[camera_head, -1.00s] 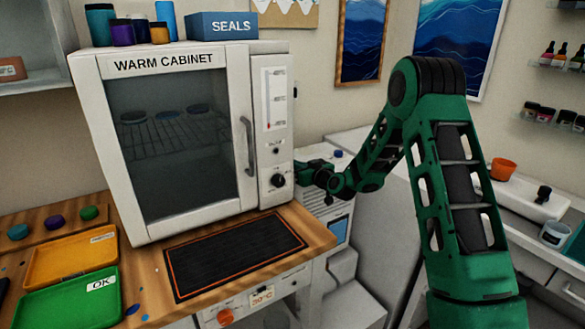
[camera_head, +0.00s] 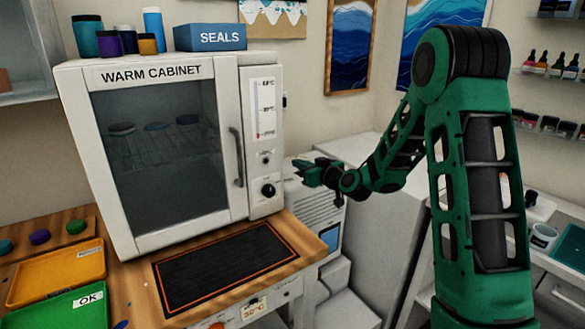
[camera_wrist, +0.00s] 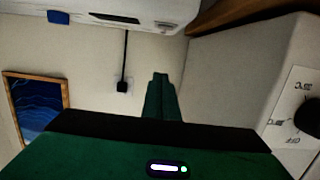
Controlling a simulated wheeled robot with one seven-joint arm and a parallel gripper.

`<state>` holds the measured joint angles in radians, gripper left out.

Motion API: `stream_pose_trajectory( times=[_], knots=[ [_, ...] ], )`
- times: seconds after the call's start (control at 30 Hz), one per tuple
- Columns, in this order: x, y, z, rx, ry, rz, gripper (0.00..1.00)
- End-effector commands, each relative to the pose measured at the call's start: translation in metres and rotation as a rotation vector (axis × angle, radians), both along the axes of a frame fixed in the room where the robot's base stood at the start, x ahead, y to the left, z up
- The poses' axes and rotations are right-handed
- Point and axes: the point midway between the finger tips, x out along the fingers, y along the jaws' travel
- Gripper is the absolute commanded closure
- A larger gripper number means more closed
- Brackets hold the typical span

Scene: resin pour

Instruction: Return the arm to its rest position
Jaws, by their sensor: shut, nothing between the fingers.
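My green gripper (camera_head: 298,172) is in front of the wall gap at the right of the warm cabinet (camera_head: 90,160), near its black knob. It also shows in the wrist view (camera_wrist: 160,78), where its two fingers are together with nothing between them. In the head view my green arm stands upright on the right and bends down and left to the gripper. The cabinet's glass door is closed, and a few round lids sit on the rack inside.
A black mat (camera_head: 225,268) lies on the wooden bench before the cabinet. A yellow tray (camera_head: 50,276) and a green tray (camera_head: 60,312) sit at left. A blue SEALS box (camera_head: 210,37) and several jars stand on the cabinet. A white counter lies behind my arm.

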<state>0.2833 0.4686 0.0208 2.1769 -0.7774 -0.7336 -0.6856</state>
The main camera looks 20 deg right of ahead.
Motion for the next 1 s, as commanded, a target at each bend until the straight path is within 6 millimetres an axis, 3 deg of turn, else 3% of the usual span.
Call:
stream_pose_trajectory(
  times=[0.7,0.87,1.0],
  knots=[
    [-0.013,-0.002,0.003,-0.011,0.02,0.008,1.0],
    [-0.041,-0.006,0.001,-0.069,0.138,0.028,1.0],
    [-0.087,-0.023,-0.009,-0.127,0.323,0.016,1.0]
  ],
)
